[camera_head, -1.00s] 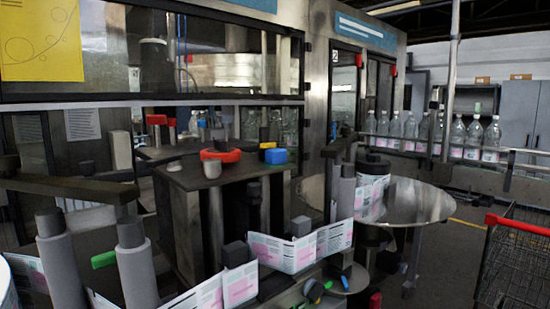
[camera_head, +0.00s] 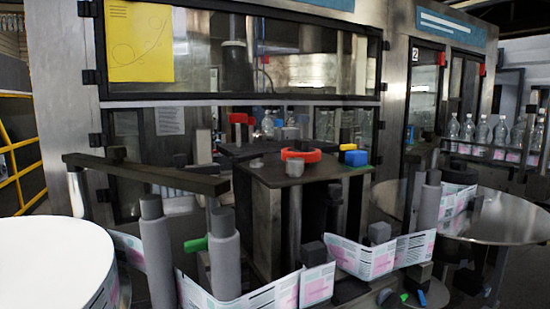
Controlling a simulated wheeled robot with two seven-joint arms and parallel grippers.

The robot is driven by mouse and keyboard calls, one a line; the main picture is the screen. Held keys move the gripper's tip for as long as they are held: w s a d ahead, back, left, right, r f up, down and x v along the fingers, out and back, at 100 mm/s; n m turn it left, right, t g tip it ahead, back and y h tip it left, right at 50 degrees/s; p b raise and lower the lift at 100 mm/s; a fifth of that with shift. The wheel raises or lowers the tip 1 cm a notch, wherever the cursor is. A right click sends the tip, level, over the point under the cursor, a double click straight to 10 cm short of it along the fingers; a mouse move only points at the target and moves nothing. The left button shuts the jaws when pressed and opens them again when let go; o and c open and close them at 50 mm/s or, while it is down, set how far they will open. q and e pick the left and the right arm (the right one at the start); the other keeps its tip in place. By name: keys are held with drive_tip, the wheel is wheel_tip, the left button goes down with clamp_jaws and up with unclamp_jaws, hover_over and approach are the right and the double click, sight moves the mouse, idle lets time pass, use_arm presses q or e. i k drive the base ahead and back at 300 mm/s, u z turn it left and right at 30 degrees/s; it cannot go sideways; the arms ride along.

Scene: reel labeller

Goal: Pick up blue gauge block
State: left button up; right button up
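A small blue block (camera_head: 356,158), which looks like the blue gauge block, sits near the right back corner of a dark raised tabletop (camera_head: 262,180). A red ring-shaped part (camera_head: 301,154) lies to its left. A yellow piece (camera_head: 348,147) shows just behind the block. Neither of my grippers is in view.
A label web (camera_head: 362,258) runs around grey rollers (camera_head: 223,262) in front of the tabletop. A large white reel (camera_head: 52,262) stands at the left. A round metal table (camera_head: 500,216) and bottles (camera_head: 484,133) are at the right. A glazed cabinet stands behind.

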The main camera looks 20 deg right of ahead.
sight(353, 159)
drive_tip(key=u, duration=0.65)
drive_tip(key=k, duration=1.85)
drive_tip(key=z, duration=1)
drive_tip(key=i, duration=1.65)
drive_tip(key=z, duration=0.05)
